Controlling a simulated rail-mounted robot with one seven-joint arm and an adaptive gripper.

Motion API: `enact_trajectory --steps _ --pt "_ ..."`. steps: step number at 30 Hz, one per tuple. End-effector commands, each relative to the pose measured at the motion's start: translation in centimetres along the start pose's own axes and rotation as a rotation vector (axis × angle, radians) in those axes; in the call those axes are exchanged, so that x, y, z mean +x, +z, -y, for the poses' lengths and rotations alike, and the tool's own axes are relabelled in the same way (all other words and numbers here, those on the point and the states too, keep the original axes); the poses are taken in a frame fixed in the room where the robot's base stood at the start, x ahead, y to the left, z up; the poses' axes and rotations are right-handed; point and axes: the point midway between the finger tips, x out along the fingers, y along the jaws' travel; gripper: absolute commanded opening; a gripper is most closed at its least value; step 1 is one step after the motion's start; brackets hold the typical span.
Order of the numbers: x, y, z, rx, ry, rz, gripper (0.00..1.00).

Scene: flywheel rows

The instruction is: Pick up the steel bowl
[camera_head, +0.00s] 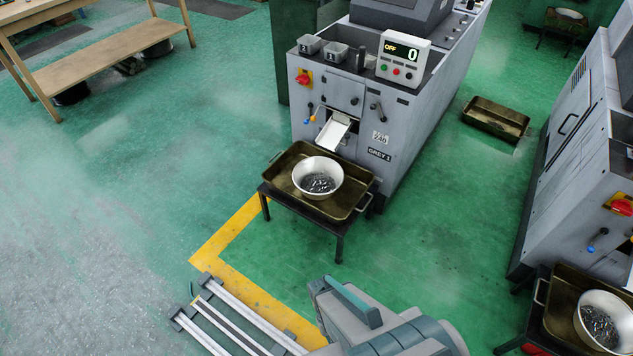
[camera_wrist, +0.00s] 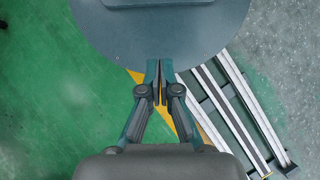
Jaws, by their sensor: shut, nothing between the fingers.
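A pale, light-coloured bowl (camera_head: 318,163) holding small metal parts stands upright in a brass-coloured tray (camera_head: 280,177) on a low dark stand, below the chute of the grey machine labelled GREY 1. A second similar bowl (camera_head: 606,300) with metal parts sits in another tray (camera_head: 557,292) at the lower right. My gripper (camera_wrist: 158,66) is shut and empty in the wrist view, above the floor near my rails and base. It is well apart from both bowls; neither bowl shows in the wrist view. In the head view my arm shows at the bottom, and the fingers cannot be made out.
The grey machine (camera_head: 400,120) stands behind the tray, its display reading OFF and 0. A chute (camera_head: 334,131) overhangs the back of the tray. An empty tray (camera_head: 495,120) lies on the floor at right. A wooden bench (camera_head: 105,55) is at upper left. Green floor between is clear.

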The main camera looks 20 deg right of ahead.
Motion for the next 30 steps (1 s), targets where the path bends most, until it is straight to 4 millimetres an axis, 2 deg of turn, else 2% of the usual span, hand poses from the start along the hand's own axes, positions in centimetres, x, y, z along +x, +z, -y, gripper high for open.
enact_trajectory --steps 12,13,19,30 --pt "0.00 0.00 0.00 0.000 0.000 0.000 0.00" --pt "0.00 0.00 0.00 0.000 0.000 0.000 0.02" --pt "0.00 0.00 0.00 0.000 0.000 0.000 0.34" --pt "0.01 -0.02 0.00 0.000 0.000 0.000 0.34"
